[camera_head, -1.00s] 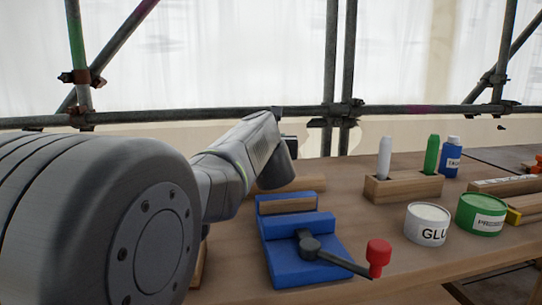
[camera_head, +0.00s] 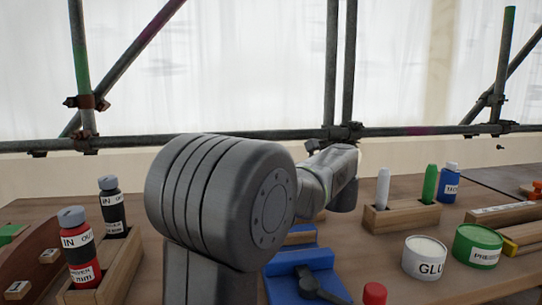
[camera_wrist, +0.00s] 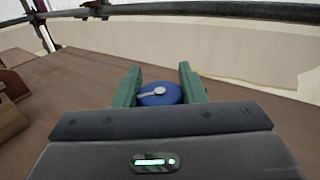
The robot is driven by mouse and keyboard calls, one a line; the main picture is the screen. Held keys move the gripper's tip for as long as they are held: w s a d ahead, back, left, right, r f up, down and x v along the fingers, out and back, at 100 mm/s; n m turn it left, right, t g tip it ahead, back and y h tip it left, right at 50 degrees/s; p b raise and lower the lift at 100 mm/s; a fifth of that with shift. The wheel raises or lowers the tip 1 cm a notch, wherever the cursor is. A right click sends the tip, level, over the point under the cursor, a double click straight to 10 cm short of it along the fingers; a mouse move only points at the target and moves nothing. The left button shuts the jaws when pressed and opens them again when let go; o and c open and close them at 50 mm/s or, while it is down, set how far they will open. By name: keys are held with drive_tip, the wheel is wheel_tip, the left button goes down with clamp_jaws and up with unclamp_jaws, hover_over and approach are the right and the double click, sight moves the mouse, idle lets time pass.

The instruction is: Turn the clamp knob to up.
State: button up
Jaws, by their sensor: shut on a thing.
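In the wrist view, a round blue knob (camera_wrist: 172,98) with a pale grey pointer sits between the two green fingers of my gripper (camera_wrist: 160,70). The fingers are shut on its sides. The pointer lies roughly crosswise in this view, tilted slightly; I cannot tell which end is its tip. In the head view my arm hides the knob and the fingers. A blue vise-like clamp (camera_head: 303,259) stands on the bench there, partly behind my arm, with a dark lever and a red ball end (camera_head: 374,293) at the bottom edge.
A wooden holder (camera_head: 402,217) with a white and a green marker stands to the right, with a blue bottle (camera_head: 449,183) behind. A glue tub (camera_head: 425,258) and a green tub (camera_head: 478,246) stand nearer. Bottles (camera_head: 80,247) stand at left. Scaffold pipes (camera_head: 230,140) run behind.

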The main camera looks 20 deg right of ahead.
drive_tip(key=n+g+y+p, duration=0.1)
drive_tip(key=n+y+p, duration=0.1)
drive_tip(key=p, duration=0.2)
drive_tip(key=n+g+y+p, duration=0.2)
drive_tip(key=y+p, duration=0.1)
drive_tip(key=p, duration=0.2)
drive_tip(key=n+g+y+p, duration=0.1)
drive_tip(key=g+y+p, duration=0.1)
drive_tip(key=p, duration=0.2)
drive_tip(key=shift+s+a+r+n+p, duration=0.15)
drive_tip(key=shift+a+r+n+p, duration=0.15)
drive_tip(key=shift+r+n+p, duration=0.1)
drive_tip(key=g+p, duration=0.1)
drive_tip(key=n+g+y+p, duration=0.1)
drive_tip(key=p, duration=0.1)
drive_tip(key=shift+s+a+f+y, duration=0.1)
drive_tip(key=shift+f+y, duration=0.05)
drive_tip(key=shift+y, duration=0.15)
drive_tip(key=shift+f+n+g+y+p, duration=0.1)
drive_tip(key=shift+n+g+y+p, duration=0.25)
drive_tip(key=shift+n+p, duration=0.2)
drive_tip(key=shift+f+n+g+p, duration=0.2)
drive_tip(key=shift+n+g+p, duration=0.05)
drive_tip(key=shift+g+p, duration=0.2)
drive_tip(key=shift+s, duration=0.1)
drive_tip(key=o, duration=1)
drive_tip(key=shift+a, duration=0.1)
